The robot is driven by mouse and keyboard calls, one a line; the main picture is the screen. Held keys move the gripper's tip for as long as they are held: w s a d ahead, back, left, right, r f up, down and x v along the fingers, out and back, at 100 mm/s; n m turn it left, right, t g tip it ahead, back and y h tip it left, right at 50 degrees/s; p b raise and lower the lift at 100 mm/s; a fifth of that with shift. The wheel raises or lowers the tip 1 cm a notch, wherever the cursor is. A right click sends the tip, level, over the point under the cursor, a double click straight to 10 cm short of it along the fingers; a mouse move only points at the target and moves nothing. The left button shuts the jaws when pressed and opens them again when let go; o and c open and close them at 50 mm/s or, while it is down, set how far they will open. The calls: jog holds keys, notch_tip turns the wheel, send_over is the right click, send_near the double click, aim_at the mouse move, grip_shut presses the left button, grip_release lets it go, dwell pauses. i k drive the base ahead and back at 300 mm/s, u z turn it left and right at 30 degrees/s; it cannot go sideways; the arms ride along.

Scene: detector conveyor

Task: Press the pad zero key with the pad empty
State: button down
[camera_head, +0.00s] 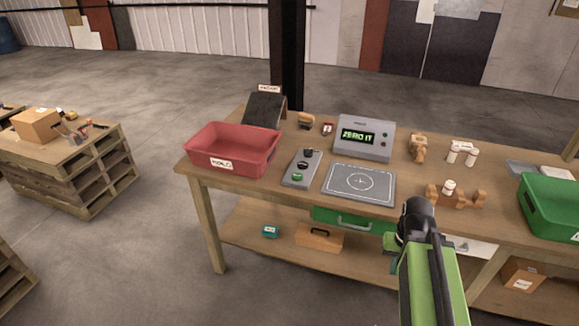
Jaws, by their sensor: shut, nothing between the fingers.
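The square grey pad (345,195) lies on the workbench with a circle and cross marked on it, and nothing rests on it. Behind it stands a grey display box (372,152) whose green text appears to read "ZERO IT". The key labels are too small to read. My gripper (416,206) is at the dark end of my green arm, near the bench's front edge, right of the pad. It is shut and empty.
A red bin (231,169) sits left of the key panel, with a dark sloped board (265,110) behind it. Wooden blocks (465,198) and white pieces (462,152) stand right of the pad. A green bin (550,208) is at the far right.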

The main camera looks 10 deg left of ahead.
aim_at(302, 165)
jog(key=z, duration=5.4)
jog(key=i, duration=0.1)
jog(key=z, duration=2.75)
jog(key=k, duration=1.65)
jog(key=z, duration=1.2)
jog(key=i, duration=1.7)
jog(key=u, duration=0.1)
